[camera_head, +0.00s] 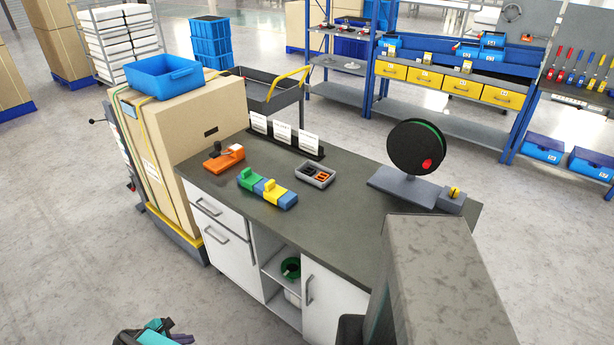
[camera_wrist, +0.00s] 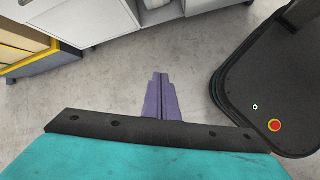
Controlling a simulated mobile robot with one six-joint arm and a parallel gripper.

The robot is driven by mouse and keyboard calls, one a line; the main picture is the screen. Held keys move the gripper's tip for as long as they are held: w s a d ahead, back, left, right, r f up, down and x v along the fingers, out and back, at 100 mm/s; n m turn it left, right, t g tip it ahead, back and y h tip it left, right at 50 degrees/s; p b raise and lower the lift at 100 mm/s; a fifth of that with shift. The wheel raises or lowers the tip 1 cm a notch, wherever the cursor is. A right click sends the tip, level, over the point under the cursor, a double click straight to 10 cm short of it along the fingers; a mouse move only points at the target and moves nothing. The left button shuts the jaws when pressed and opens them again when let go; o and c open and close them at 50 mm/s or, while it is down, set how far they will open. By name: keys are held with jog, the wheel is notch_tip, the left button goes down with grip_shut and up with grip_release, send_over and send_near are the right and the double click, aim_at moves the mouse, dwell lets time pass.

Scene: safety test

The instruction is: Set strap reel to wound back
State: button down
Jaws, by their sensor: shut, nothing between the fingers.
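The strap reel (camera_head: 410,142) is a black disc with a green edge, standing upright on a grey base (camera_head: 405,190) at the right end of the workbench. A red knob (camera_head: 427,163) sits low on its face. A small grey block with a yellow knob (camera_head: 454,192) is at the base's right end. My gripper (camera_head: 183,340) is at the bottom edge of the head view, low in front of the bench and far from the reel. In the wrist view its purple fingers (camera_wrist: 160,78) are together and empty, pointing over bare floor. The reel is not in the wrist view.
The grey-topped workbench (camera_head: 340,220) also bears an orange tool (camera_head: 223,158), a green, blue and yellow block set (camera_head: 267,189), a small tray (camera_head: 315,174) and label cards (camera_head: 281,133). A large carton (camera_head: 200,122) stands left. Floor before the bench is clear.

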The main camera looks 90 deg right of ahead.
jog(key=s+a+f+m+g+y+b, duration=0.1)
jog(key=s+a+f+m+y, duration=0.1)
jog(key=a, duration=0.8)
jog(key=s+a+f+m+g+y+b, duration=0.1)
jog(key=a+f, duration=0.4)
jog(key=a, duration=0.5)
jog(key=s+a+f+m+y+b, duration=0.1)
jog(key=s+a, duration=0.4)
jog(key=a, duration=0.5)
notch_tip(320, 180, down, 3)
jog(key=m+y, duration=0.1)
jog(key=m, duration=0.1)
jog(key=shift+a+r+m+g+y, duration=0.15)
jog(key=shift+a+m+g+y, duration=0.15)
jog(key=shift+a+g, duration=0.1)
jog(key=shift+s, duration=0.1)
